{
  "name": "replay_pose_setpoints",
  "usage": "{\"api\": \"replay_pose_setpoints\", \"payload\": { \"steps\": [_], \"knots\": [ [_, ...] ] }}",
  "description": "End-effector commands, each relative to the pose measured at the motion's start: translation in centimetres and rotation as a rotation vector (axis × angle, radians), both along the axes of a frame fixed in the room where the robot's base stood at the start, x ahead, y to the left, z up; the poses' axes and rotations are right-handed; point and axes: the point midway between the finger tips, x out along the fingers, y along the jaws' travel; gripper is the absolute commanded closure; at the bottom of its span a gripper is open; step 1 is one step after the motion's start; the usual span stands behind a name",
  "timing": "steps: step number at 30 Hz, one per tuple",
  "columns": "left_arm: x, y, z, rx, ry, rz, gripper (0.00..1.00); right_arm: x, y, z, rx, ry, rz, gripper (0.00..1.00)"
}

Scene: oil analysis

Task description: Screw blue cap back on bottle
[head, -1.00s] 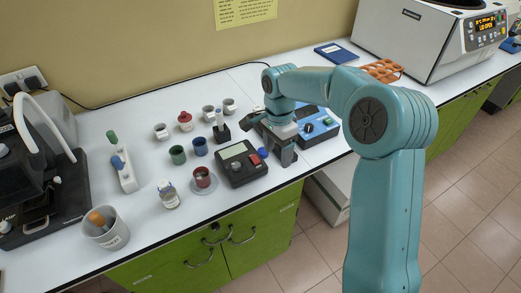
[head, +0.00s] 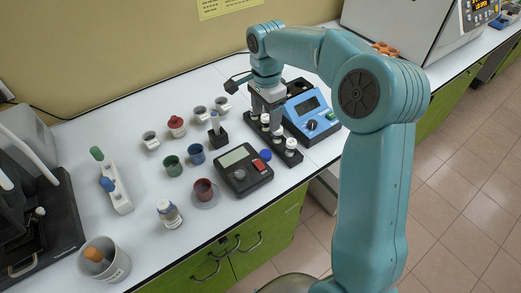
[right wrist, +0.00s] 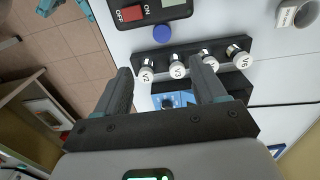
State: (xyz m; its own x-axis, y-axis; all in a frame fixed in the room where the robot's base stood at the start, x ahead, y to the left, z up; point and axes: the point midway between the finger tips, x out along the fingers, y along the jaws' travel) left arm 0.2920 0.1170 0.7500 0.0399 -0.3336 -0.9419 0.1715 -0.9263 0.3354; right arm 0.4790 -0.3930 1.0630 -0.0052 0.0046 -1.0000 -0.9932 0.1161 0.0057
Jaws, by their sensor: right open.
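The blue cap (head: 265,154) lies on the white bench between the meter and the vial rack. It also shows in the right wrist view (right wrist: 171,31), away from the fingers. A small labelled bottle (head: 169,213) with a pale top stands upright near the front edge. The black rack (head: 296,158) holds several upright vials with white tops; V2 (right wrist: 146,75) and V3 (right wrist: 177,70) can be read in the wrist view. My right gripper (head: 267,108) is open and empty over the rack's far part, its fingers (right wrist: 163,80) apart. My left gripper is out of view.
The dark meter (head: 237,170) stands left of the cap, and a blue instrument (head: 310,105) right of the rack. Several cups, a pipette stand (head: 117,192) and a large beaker (head: 117,277) occupy the left. Free bench lies between bottle and beaker.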

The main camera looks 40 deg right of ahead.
Motion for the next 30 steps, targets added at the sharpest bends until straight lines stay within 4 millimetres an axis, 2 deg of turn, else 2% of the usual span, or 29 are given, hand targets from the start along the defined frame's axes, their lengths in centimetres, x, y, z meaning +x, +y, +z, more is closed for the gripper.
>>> {"api": "replay_pose_setpoints", "payload": {
  "steps": [7, 17, 20, 30],
  "knots": [
    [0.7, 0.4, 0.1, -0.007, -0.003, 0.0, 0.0, 0.2, 0.6, 0.7, -0.008, -0.007, -0.002, 0.3],
    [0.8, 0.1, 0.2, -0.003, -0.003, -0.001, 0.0, -0.1, 0.2, -0.1, -0.002, -0.004, -0.001, 0.3],
    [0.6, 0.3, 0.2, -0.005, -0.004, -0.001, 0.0, -0.2, 0.5, -1.5, -0.005, -0.001, -0.001, 0.3],
    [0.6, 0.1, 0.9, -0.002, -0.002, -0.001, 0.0, 0.0, 0.1, -8.8, -0.001, 0.0, -0.001, 0.3]
  ]
}}
